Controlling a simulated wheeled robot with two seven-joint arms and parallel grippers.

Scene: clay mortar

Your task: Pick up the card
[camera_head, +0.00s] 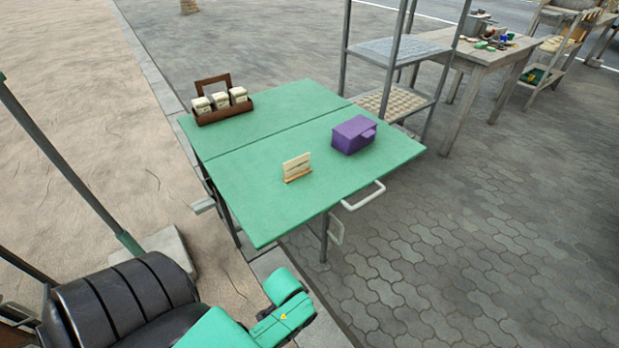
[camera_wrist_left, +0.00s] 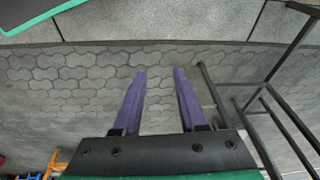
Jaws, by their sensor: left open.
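A cream card (camera_head: 297,163) stands upright in a small wooden holder (camera_head: 298,178) on the green table (camera_head: 255,215), left of a purple box. My left gripper (camera_wrist_left: 160,72) shows in the left wrist view with its two purple fingers apart and nothing between them. Paving lies beyond the fingers. In the head view my left arm is at the bottom left, in front of and below the table, well apart from the card. Its fingers do not show there. The card does not show in the wrist view. My right gripper is in neither view.
The purple box (camera_head: 353,134) sits near the table's right side. A brown wooden caddy (camera_head: 223,112) with several cream items stands at the far left corner. A white handle (camera_head: 363,196) sticks out from the right edge. The table around the card is clear.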

